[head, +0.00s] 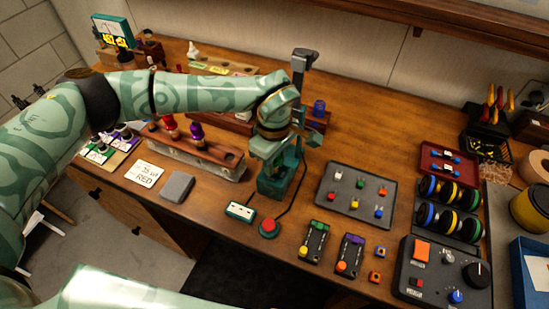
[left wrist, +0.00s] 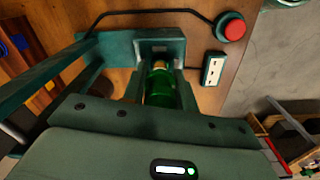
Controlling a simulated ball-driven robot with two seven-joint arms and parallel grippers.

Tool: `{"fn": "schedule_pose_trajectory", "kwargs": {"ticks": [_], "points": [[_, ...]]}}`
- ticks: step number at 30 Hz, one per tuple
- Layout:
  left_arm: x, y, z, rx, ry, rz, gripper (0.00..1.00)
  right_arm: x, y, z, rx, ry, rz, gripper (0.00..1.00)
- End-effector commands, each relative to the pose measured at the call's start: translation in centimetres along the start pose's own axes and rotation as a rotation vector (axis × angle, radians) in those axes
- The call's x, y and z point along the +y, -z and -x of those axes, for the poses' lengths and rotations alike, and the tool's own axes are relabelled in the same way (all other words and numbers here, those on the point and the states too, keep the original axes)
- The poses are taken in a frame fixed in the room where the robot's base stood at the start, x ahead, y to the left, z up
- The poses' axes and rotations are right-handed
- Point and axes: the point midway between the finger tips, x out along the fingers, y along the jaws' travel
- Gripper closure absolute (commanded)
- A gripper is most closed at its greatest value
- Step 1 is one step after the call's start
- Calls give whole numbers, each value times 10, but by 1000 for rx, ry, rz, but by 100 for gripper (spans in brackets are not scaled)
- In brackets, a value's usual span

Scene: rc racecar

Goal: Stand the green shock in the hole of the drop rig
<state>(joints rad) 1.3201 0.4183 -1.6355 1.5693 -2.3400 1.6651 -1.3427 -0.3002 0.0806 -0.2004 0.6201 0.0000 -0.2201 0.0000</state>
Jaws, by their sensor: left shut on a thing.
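The green shock (left wrist: 160,88) is between the fingers of my left gripper (left wrist: 161,78) in the left wrist view. The gripper is shut on it. The drop rig (head: 305,62) stands mid-table in the head view, with a dark upright post and a dark green base. In the left wrist view the rig's base (left wrist: 118,46) lies just beyond the shock, whose far end is at the grey block there. I cannot tell whether it is inside the hole. In the head view my left gripper (head: 274,165) is at the rig and hides the shock. My right gripper is not in view.
A shock rack (head: 215,160) with red and purple shocks stands left of the rig. A red button (head: 269,227) and a small white-topped box (head: 240,211) lie in front. A grey parts tray (head: 345,208) is at the right. A cable runs beside the rig.

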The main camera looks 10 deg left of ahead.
Motion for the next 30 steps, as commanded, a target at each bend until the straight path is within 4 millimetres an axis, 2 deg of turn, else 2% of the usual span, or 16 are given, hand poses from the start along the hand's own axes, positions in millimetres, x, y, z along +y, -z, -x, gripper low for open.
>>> {"fn": "schedule_pose_trajectory", "kwargs": {"ticks": [4, 5, 6, 7, 15, 19, 23, 30], "points": [[0, 0, 0, 0, 0, 0, 94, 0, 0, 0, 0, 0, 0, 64], [0, 0, 0, 0, 0, 0, 63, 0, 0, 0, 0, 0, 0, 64], [0, 0, 0, 0, 0, 0, 52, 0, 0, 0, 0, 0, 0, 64], [0, 0, 0, 0, 0, 0, 46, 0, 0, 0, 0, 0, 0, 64], [0, 0, 1, 0, 0, 0, 46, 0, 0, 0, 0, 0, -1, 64], [1, 0, 11, 1, -2, 0, 46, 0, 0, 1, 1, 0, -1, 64], [1, 1, 38, 3, -5, -1, 46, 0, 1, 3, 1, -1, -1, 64], [1, 1, 104, 3, -5, 0, 46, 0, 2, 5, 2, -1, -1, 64]]}}
